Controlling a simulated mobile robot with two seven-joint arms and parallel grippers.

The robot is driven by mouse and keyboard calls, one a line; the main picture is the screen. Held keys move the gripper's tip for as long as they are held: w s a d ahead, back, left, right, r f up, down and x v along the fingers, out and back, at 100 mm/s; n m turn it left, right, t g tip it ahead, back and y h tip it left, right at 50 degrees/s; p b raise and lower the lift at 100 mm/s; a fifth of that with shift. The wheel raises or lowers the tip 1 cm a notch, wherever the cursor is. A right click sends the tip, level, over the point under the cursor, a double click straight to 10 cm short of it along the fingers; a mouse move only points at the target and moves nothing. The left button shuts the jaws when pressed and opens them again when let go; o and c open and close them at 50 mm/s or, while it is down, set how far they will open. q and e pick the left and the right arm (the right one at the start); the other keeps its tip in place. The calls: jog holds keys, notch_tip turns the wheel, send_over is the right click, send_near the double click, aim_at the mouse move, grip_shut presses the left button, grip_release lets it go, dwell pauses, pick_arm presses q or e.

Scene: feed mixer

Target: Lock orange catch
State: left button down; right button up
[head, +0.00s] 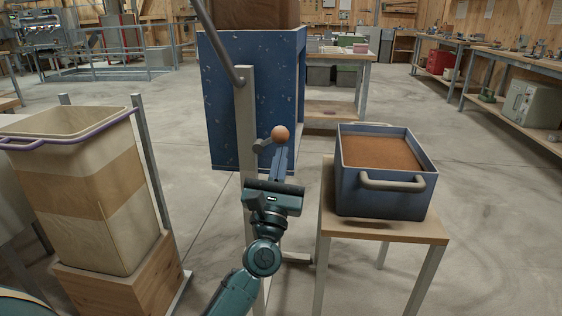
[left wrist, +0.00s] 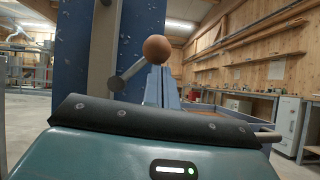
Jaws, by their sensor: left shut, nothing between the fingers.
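The orange catch shows as an orange-brown ball knob (head: 280,133) on a short grey arm (head: 262,145) at a grey upright post (head: 246,185). In the left wrist view the knob (left wrist: 157,49) stands just above my fingertips, and its arm (left wrist: 131,71) slants down to the left. My left gripper (head: 280,152) points away from me at the knob, fingers together and empty. It also shows in the left wrist view (left wrist: 158,72). I cannot tell whether the fingertips touch the knob. My right gripper is not in view.
A blue mixer stand (head: 225,110) rises behind the post. A long grey bar (head: 217,42) slants at its top. A blue bin of brown feed (head: 382,185) sits on a small table (head: 425,229) at right. A tall tan bin (head: 80,190) stands at left.

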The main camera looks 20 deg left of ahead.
pick_arm(q)
jog(key=shift+r, duration=0.1)
dwell(0.3)
jog(key=b+v, duration=0.1)
jog(key=v, duration=1.2)
jog(key=shift+b, duration=0.35)
jog(key=shift+s, duration=0.1)
